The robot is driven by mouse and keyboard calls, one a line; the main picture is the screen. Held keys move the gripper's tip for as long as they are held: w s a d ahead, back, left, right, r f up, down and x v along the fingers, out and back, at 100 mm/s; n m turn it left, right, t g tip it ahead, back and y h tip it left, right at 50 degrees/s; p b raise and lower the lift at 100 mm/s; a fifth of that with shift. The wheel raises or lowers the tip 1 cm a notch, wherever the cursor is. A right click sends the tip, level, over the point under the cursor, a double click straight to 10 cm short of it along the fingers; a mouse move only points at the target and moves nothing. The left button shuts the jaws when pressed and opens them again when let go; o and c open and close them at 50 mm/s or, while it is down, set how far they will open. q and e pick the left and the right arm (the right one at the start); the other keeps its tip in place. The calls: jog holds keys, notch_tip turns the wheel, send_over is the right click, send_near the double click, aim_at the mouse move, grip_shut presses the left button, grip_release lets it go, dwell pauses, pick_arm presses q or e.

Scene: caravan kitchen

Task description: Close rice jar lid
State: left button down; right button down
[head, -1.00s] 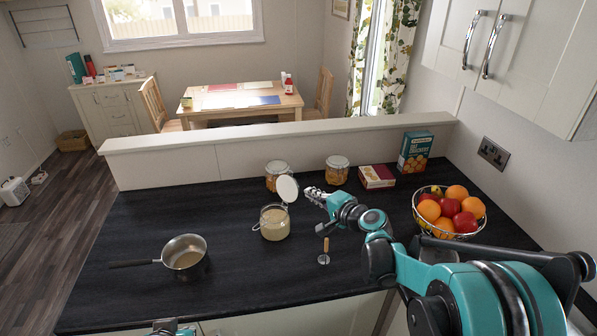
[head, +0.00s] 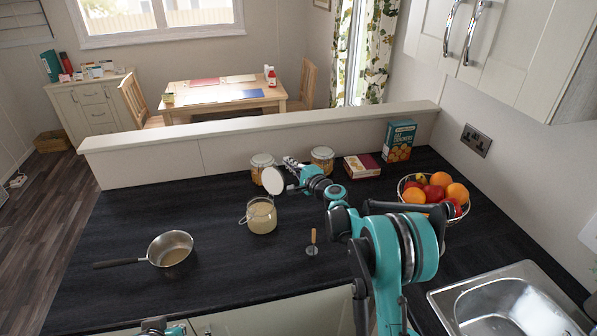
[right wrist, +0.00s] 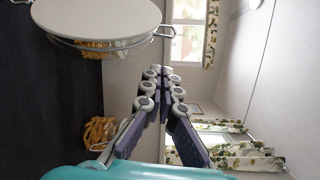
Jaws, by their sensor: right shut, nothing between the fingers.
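The rice jar (head: 262,217), a glass jar with pale contents, stands upright on the dark worktop. Its round white lid (head: 272,181) is open, standing up at the jar's back rim. My right gripper (head: 288,162) is shut and empty, with its fingertips just behind and right of the lid; I cannot tell whether they touch. In the right wrist view the closed fingers (right wrist: 165,75) point ahead, and the lid (right wrist: 95,18) with its wire clip is at the upper left, apart from them. Of my left gripper only a small part (head: 160,328) shows at the bottom edge; its fingers cannot be made out.
Two other jars (head: 322,158) (head: 261,166) stand behind, by the low wall. A red box (head: 362,166), cracker box (head: 399,141) and fruit basket (head: 436,193) are right. A saucepan (head: 172,252) is left. A wooden-handled tool (head: 313,240) stands in front. A sink (head: 510,305) is front right.

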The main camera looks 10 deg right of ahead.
aim_at(275, 178)
jog(key=s+a, duration=0.2)
jog(key=shift+s+a+r, duration=0.25)
jog(key=shift+s+r, duration=0.05)
jog(key=shift+r, duration=0.1)
jog(key=shift+a, duration=0.1)
